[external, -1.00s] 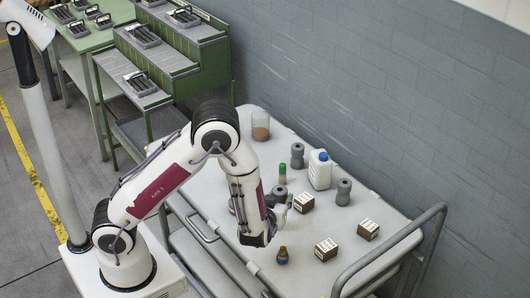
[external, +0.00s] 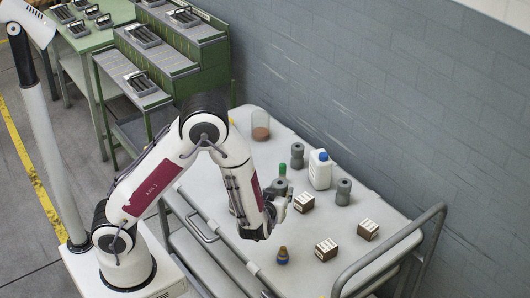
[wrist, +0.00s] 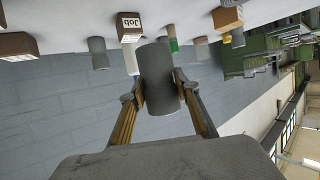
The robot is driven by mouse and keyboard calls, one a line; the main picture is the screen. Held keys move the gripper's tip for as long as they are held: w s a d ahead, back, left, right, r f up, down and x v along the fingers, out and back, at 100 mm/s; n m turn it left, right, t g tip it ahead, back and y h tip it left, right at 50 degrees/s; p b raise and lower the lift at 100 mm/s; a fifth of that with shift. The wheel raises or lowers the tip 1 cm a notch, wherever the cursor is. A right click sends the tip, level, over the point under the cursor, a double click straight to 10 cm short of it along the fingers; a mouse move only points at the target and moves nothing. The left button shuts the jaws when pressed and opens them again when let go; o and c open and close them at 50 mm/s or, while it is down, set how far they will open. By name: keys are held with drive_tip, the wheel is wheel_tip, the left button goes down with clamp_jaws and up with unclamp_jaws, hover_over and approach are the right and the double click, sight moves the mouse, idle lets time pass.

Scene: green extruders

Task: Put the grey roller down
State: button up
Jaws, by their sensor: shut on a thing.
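My gripper (external: 278,194) is shut on a grey roller (external: 281,185), a spool-like cylinder with wider ends. In the external view it is over the white table, left of the wooden blocks, partly hidden by the wrist. In the wrist view the grey roller (wrist: 160,78) is between the two fingers of my gripper (wrist: 158,96), and the table is at the top of the picture. I cannot tell whether the roller touches the table. Two other grey rollers stand upright, one at the back (external: 297,156) and one at the right (external: 343,192).
A metal rail (external: 400,250) bounds the right end.

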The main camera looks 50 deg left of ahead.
drive_tip(key=shift+a, duration=0.15)
drive_tip(key=w+a+r+n, duration=0.1)
drive_tip(key=a+r, duration=0.1)
drive_tip(key=a, duration=1.1)
drive_tip(key=w+a+r+g+y, duration=0.1)
drive_tip(key=a+r, duration=0.2)
drive_tip(key=a, duration=0.9)
drive_tip(key=shift+a+r+n, duration=0.2)
drive_tip(key=shift+a+n, duration=0.15)
drive_tip(key=shift+n, duration=0.05)
drive_tip(key=shift+f, duration=0.15)
drive_tip(key=shift+f, duration=2.8)
drive_tip(key=shift+f, duration=0.1)
drive_tip(key=shift+f, duration=1.95)
